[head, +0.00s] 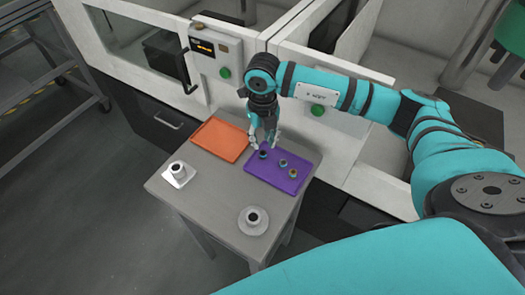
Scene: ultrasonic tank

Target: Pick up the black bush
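On the purple tray (268,187) lie several small round pieces with dark tops. One dark piece (263,155), which looks like the black bush, sits near the tray's far left part. Two more small pieces, one in the middle (283,163) and one further right (293,174), show lighter or brownish sides. They are too small to tell apart well. My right gripper (264,145) points down just above the dark piece, its fingers spread apart and nothing seen between them. I cannot tell whether the fingertips touch the piece. My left gripper is not in view.
An orange tray (219,139) lies left of the purple one on the small grey table (212,198). A white machine with a control panel (216,52) rises behind.

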